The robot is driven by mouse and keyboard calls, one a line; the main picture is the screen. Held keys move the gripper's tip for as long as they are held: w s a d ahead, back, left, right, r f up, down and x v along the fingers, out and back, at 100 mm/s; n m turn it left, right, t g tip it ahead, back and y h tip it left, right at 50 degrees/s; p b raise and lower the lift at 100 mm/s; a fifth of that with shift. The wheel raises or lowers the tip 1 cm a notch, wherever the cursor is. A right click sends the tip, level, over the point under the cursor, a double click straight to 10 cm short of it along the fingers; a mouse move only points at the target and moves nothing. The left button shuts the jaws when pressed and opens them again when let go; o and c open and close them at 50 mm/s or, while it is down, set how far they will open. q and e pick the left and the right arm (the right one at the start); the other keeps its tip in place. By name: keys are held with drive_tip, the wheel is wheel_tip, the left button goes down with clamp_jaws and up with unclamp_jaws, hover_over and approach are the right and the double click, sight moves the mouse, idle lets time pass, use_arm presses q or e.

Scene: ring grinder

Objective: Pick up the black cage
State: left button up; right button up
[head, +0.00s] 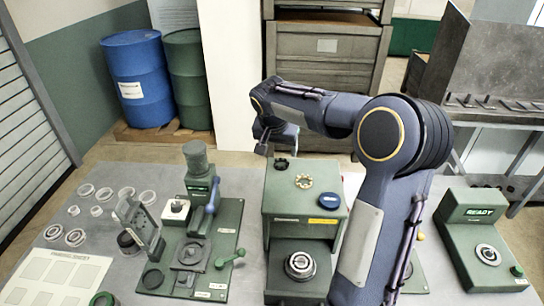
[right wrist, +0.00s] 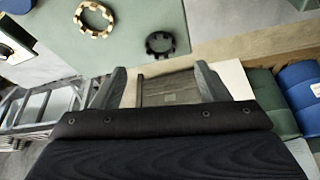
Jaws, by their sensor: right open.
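The black cage (head: 282,164) is a small dark notched ring lying on top of the green machine box (head: 285,207) in the middle of the head view. In the right wrist view the black cage (right wrist: 160,43) lies on the green top, ahead of the fingertips and between their lines. My right gripper (head: 266,148) hangs above the back left of the box, just to the left of the cage and apart from it. Its two fingers (right wrist: 161,75) are spread, with nothing between them. My left gripper is not in view.
A brass cage (head: 304,181) and a blue round part (head: 329,201) lie near the black cage on the same top. A green press (head: 199,180) stands to the left. Several metal rings (head: 104,194) lie at the far left. A READY station (head: 480,213) stands at the right.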

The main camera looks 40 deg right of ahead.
sight(282, 165)
drive_tip(key=shift+x, duration=1.25)
drive_tip(key=b+x, duration=0.1)
drive_tip(key=x, duration=0.4)
drive_tip(key=shift+w+d, duration=0.1)
drive_tip(key=shift+w, duration=0.05)
drive_tip(key=shift+c, duration=0.2)
drive_tip(key=c, duration=1)
